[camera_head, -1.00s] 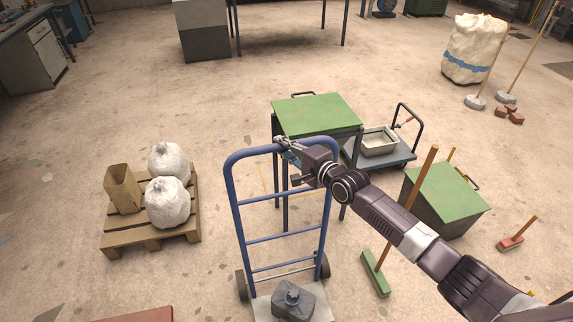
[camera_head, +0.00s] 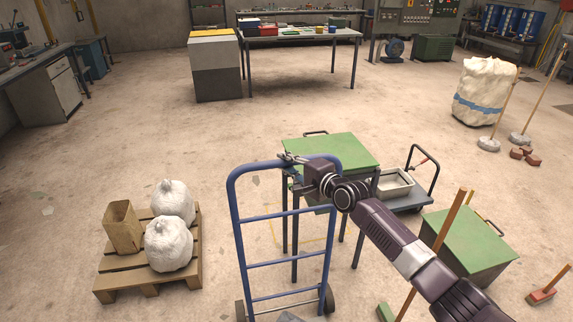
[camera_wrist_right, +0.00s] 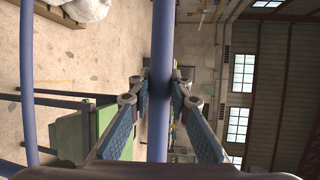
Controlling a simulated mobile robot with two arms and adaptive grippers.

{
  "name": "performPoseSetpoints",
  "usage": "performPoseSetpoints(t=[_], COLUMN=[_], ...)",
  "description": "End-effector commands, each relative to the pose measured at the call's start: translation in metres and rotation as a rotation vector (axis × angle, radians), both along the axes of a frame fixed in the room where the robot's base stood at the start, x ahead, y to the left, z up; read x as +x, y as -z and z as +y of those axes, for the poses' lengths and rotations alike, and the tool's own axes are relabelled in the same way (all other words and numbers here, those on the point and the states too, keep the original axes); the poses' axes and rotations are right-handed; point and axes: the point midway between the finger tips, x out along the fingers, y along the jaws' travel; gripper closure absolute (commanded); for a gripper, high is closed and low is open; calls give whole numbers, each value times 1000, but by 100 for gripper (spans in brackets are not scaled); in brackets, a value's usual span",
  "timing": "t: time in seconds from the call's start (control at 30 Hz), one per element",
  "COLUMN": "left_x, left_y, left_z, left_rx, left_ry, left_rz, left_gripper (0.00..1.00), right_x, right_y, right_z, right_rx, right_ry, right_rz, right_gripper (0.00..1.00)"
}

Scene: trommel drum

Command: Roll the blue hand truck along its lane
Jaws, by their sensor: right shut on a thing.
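The blue hand truck (camera_head: 236,225) stands upright in the lower middle of the head view, its wheels at the bottom edge. My right gripper (camera_head: 291,159) is at its top bar, right of the middle of the bar. In the right wrist view the blue bar (camera_wrist_right: 162,60) runs between the two fingers of this gripper (camera_wrist_right: 161,88), which are shut on it. The load on the truck's foot plate is almost wholly cut off by the lower edge of the head view. My left gripper is not in view.
A green-topped table (camera_head: 335,150) stands just behind the truck, with a grey cart (camera_head: 412,200) beside it. A pallet (camera_head: 120,281) with white sacks is at left. A green-topped box (camera_head: 470,240) and brooms stand at right. Floor between pallet and truck is clear.

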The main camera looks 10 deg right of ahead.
Motion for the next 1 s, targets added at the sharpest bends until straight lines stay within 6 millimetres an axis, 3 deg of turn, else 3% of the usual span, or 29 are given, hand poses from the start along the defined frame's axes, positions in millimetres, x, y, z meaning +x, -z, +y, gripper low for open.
performPoseSetpoints(t=[0.1,0.13,0.3,0.67,1.0], left_x=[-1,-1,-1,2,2], left_y=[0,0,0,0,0], left_z=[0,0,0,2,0], left_rx=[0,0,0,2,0], left_ry=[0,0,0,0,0], left_rz=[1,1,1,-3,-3], left_gripper=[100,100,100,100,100], right_x=[2,2,2,-3,-45], right_y=[-5,-5,-4,-2,-10], right_z=[-2,-2,-2,-3,-22], right_rx=[2,2,1,1,1], right_ry=[4,4,3,2,1], right_rz=[-10,-10,-8,-5,-4], right_gripper=[100,80,64,64,64])
